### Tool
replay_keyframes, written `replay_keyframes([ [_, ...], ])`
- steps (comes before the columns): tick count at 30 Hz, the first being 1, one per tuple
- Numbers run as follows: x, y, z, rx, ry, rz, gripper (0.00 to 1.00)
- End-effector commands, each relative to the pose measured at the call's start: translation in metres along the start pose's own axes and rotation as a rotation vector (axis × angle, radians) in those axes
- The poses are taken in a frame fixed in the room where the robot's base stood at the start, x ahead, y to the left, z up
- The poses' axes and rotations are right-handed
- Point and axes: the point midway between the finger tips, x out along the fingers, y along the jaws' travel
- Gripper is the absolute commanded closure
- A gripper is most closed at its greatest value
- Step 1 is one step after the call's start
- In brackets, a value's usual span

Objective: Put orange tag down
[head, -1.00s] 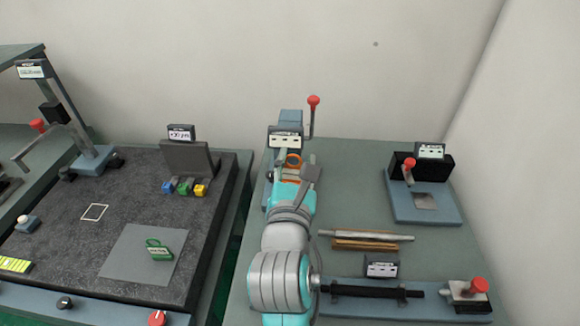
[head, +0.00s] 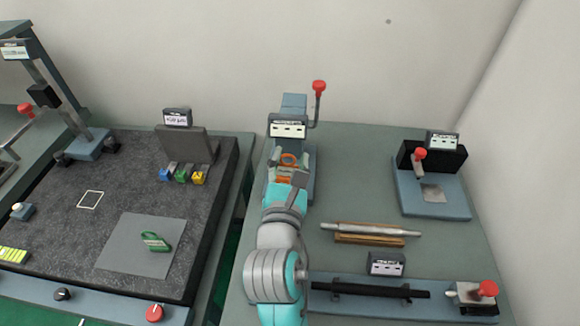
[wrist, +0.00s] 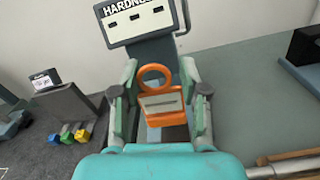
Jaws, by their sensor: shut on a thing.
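The orange tag (wrist: 162,107) has a ring at its top and a pale label on its face. It sits between the two fingers of my gripper (wrist: 160,100), which is shut on it, in the wrist view. In the head view the tag (head: 288,158) shows at the far end of my arm, in front of the hardness station (head: 288,128) with its label display and red-knobbed lever. Part of the tag and the surface under it are hidden by my gripper, so I cannot tell whether the tag touches anything below.
A green tag (head: 155,241) lies on a grey pad (head: 120,252) on the dark left table. A rod on a wooden rest (head: 370,231) and a red-knobbed fixture (head: 432,193) are to the right, with free tabletop between.

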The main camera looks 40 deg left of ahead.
Motion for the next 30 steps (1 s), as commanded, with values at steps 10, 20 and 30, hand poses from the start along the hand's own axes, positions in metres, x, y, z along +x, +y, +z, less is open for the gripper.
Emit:
replay_keyframes([
  [10,0.000,-0.004,-0.018,0.001,0.000,0.000,0.94],
  [20,0.000,-0.005,-0.019,0.001,0.000,0.000,0.30],
  [30,-0.009,-0.004,-0.019,0.000,0.001,0.002,0.30],
])
